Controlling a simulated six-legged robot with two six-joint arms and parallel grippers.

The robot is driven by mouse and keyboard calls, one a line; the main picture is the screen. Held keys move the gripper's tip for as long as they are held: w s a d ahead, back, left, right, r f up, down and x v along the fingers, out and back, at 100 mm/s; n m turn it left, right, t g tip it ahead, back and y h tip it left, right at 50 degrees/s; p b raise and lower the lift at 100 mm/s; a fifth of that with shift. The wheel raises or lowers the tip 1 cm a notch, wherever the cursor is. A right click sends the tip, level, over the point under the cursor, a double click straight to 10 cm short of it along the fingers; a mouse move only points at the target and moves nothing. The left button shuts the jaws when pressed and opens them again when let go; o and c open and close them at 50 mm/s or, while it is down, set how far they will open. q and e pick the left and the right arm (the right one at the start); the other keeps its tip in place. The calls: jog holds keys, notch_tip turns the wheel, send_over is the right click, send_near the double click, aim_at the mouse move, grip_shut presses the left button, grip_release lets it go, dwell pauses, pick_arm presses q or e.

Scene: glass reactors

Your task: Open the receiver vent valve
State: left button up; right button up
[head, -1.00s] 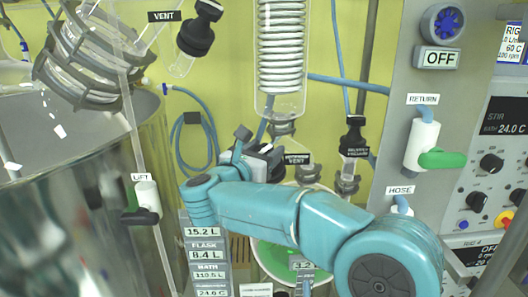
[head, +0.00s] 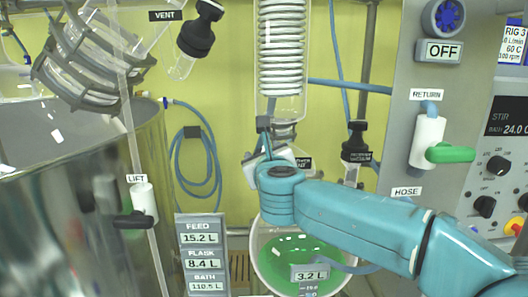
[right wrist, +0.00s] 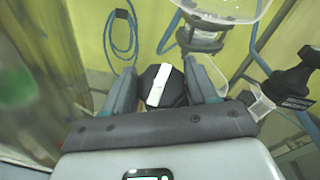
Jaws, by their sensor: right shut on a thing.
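My right arm comes in from the right in the head view, and its gripper (head: 268,150) is at the glassware below the coil condenser (head: 282,50). The wrist link hides most of the jaws there. In the right wrist view, the gripper (right wrist: 164,82) has its two fingers on either side of a black knob with a white bar (right wrist: 163,87), and it is shut on this knob. A small black label (head: 304,163) beside the gripper is partly hidden and I cannot read it fully. My left gripper is not in view.
A black-capped glass valve (head: 356,145) stands right of the gripper. A receiver with green liquid (head: 290,262) is below my arm. A glass vessel (head: 80,200) stands at left. A control panel with a green-handled return valve (head: 428,145) is at right.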

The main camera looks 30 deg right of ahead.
jog(key=n+y+p, duration=0.3)
jog(key=p, duration=0.1)
jog(key=n+g+y+p, duration=0.1)
jog(key=n+y+p, duration=0.1)
jog(key=p, duration=0.3)
jog(key=r+n+y+p, duration=0.1)
jog(key=n+y+p, duration=0.2)
jog(key=n+p, duration=0.1)
jog(key=shift+d+y+p, duration=0.1)
jog(key=shift+y+p, duration=0.2)
jog(key=shift+p, duration=0.05)
jog(key=shift+f+n+g+y, duration=0.2)
jog(key=shift+n+g+y, duration=0.2)
jog(key=shift+n+g, duration=0.15)
jog(key=shift+f+n+y+b, duration=0.15)
jog(key=shift+n+y+b, duration=0.15)
jog(key=shift+n, duration=0.15)
jog(key=shift+n+g+y+p, duration=0.5)
jog(key=shift+n+g, duration=0.3)
jog(key=shift+g, duration=0.05)
jog(key=shift+n+g+y, duration=0.7)
jog(key=shift+n+g, duration=0.5)
jog(key=shift+n, duration=0.2)
jog(key=o, duration=0.9)
jog(key=shift+o, duration=0.3)
jog(key=shift+a, duration=0.2)
